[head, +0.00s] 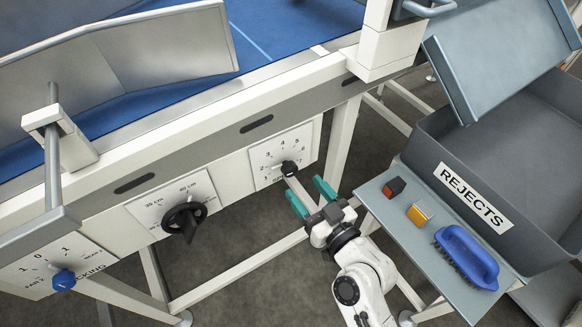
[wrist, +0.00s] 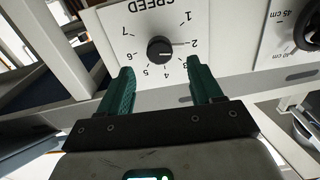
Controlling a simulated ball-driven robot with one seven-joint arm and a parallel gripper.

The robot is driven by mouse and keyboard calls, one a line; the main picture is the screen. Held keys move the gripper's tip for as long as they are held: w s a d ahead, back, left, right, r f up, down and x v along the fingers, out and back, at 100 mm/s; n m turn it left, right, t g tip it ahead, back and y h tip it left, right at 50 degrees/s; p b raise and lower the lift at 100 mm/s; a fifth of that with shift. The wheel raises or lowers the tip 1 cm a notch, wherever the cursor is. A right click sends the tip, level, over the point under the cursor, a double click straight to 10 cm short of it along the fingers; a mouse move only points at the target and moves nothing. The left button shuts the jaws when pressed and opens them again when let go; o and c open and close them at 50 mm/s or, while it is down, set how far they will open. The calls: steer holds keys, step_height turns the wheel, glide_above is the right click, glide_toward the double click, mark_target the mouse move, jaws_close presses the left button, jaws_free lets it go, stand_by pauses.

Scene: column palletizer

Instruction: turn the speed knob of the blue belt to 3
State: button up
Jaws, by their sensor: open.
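The speed knob (head: 289,168) is a small black round knob on a white plate (head: 268,156) numbered around it, on the side of the blue belt (head: 285,25). In the wrist view the plate is upside down, and the knob (wrist: 160,49) has a pale mark on its right side, toward the 2 and 3; the exact setting is unclear. My gripper (head: 306,188) is open and empty, with teal fingers just in front of and below the knob. In the wrist view my gripper (wrist: 160,67) has one finger on each side of the knob's line, apart from it.
Left of the speed plate are a larger black knob (head: 184,218) with cm marks and a blue knob (head: 64,279). At right, a shelf (head: 385,213) holds a red block (head: 394,187), a yellow block (head: 419,213) and a blue brush (head: 466,257) beside the grey REJECTS bin (head: 432,142).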

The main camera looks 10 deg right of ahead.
mark_target(293, 173)
steer(key=p+x, duration=0.1)
steer(key=x, duration=0.6)
steer(key=shift+w+a, duration=0.1)
steer(key=shift+w, duration=0.05)
steer(key=c, duration=1.1)
